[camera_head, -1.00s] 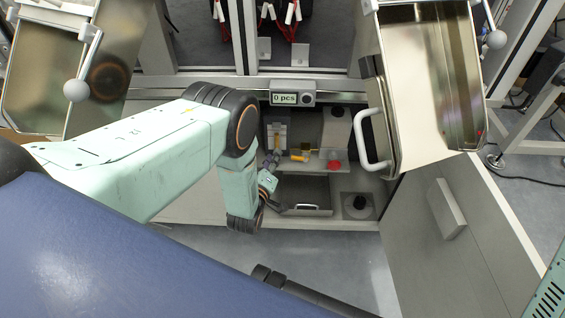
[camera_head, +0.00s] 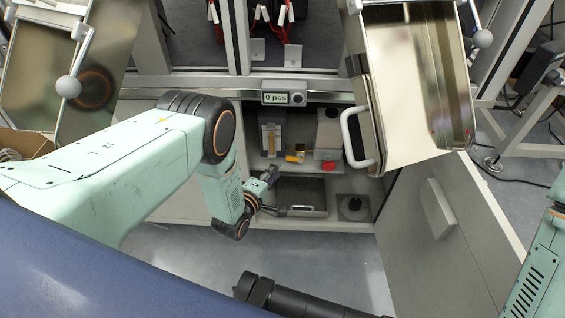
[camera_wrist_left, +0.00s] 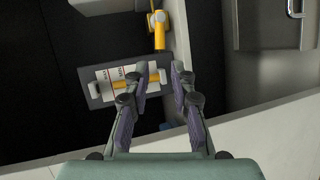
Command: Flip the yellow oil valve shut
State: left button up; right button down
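The yellow oil valve (camera_head: 294,158) sits inside the open cabinet, near the shelf's front edge. In the left wrist view, its yellow handle (camera_wrist_left: 159,32) is beyond my fingertips and apart from them. My left gripper (camera_head: 268,178) is in front of the cabinet opening, below and left of the valve in the head view. Its two fingers are spread and empty in the left wrist view (camera_wrist_left: 160,80). A plate with a white label and a yellow bar (camera_wrist_left: 128,80) lies behind the left finger, which hides part of it. My right gripper is out of view.
A red button (camera_head: 328,166) is right of the valve. A drawer-like tray (camera_head: 302,196) and a black knob (camera_head: 354,204) are below. A display reading "0 pcs" (camera_head: 276,99) is above. A metal hopper with a white handle (camera_head: 350,140) and an open cabinet door (camera_head: 440,225) flank the right.

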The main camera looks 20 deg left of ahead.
aim_at(285, 159)
pick_arm(q)
jog(key=b+x, duration=0.3)
jog(key=x, duration=0.4)
jog(key=shift+c, duration=0.3)
grip_shut()
